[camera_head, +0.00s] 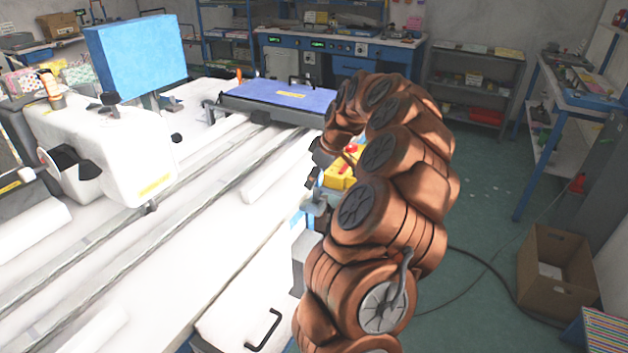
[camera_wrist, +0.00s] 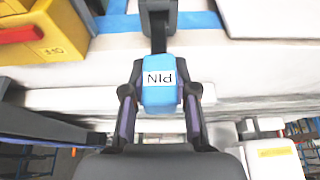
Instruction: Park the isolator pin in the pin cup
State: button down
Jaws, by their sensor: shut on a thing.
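In the wrist view my gripper (camera_wrist: 160,93) is shut on a blue block (camera_wrist: 158,66) with a white label reading PIN, upside down in the picture; I take it for the isolator pin's grip. One finger presses on each side of it. A dark upright piece (camera_wrist: 158,28) stands directly beyond the block; I cannot tell whether they are joined. A yellow box (camera_wrist: 62,28) with a red part is at the upper left. This yellow box also shows in the head view (camera_head: 342,172), partly behind my arm. My gripper is mostly hidden there. I cannot make out the pin cup.
A long white machine bed with rails (camera_head: 170,235) fills the left of the head view. A white sewing head (camera_head: 105,150) and a blue panel (camera_head: 138,55) stand on it. A cardboard box (camera_head: 556,275) and a cable lie on the green floor at right.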

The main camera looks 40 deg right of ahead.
aim_at(314, 198)
jog(key=shift+f+b, duration=1.4)
jog(key=shift+f, duration=0.6)
dwell(0.6)
jog(key=c, duration=0.8)
grip_release()
jog(key=v, duration=1.2)
jog(key=shift+r, duration=0.1)
